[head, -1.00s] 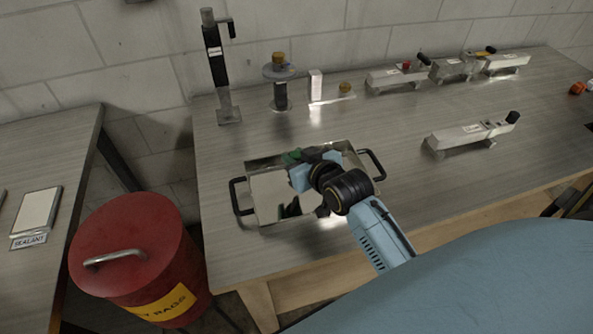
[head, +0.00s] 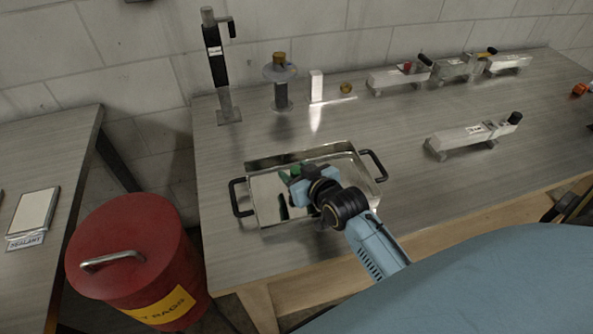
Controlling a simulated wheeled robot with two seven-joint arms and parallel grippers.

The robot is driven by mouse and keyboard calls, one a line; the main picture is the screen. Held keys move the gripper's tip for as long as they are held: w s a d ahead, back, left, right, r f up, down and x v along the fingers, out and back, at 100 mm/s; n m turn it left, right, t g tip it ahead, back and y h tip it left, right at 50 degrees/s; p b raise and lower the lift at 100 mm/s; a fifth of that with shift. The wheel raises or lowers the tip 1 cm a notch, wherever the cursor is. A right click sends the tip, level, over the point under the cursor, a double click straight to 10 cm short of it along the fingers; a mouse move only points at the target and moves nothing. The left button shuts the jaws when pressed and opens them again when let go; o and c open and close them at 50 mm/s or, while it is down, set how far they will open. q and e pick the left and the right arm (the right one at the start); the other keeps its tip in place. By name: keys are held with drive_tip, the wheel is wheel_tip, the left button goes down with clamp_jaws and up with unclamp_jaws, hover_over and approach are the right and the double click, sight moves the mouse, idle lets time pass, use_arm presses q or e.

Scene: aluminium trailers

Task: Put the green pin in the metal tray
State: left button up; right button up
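The metal tray (head: 270,160) is a shiny rectangular pan with two black handles, lying on the workbench. My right gripper (head: 293,177) reaches in from the lower right and is low over the tray's middle. It appears shut on the green pin (head: 295,169). Only a small green part of the pin shows between the fingers; the rest is hidden, and I cannot tell whether it touches the tray floor. A dark reflection of the gripper shows in the tray. My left gripper is not in view.
Behind the tray stand a black-and-silver post (head: 216,65), a round-topped stand (head: 281,85) and a white block (head: 316,86). Metal fixtures (head: 470,135) are on the right. A red rag bin (head: 125,255) stands at the bench's left.

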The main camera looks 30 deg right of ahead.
drive_tip(key=shift+r, duration=0.25)
drive_tip(key=p+v, duration=0.1)
drive_tip(key=v, duration=1.1)
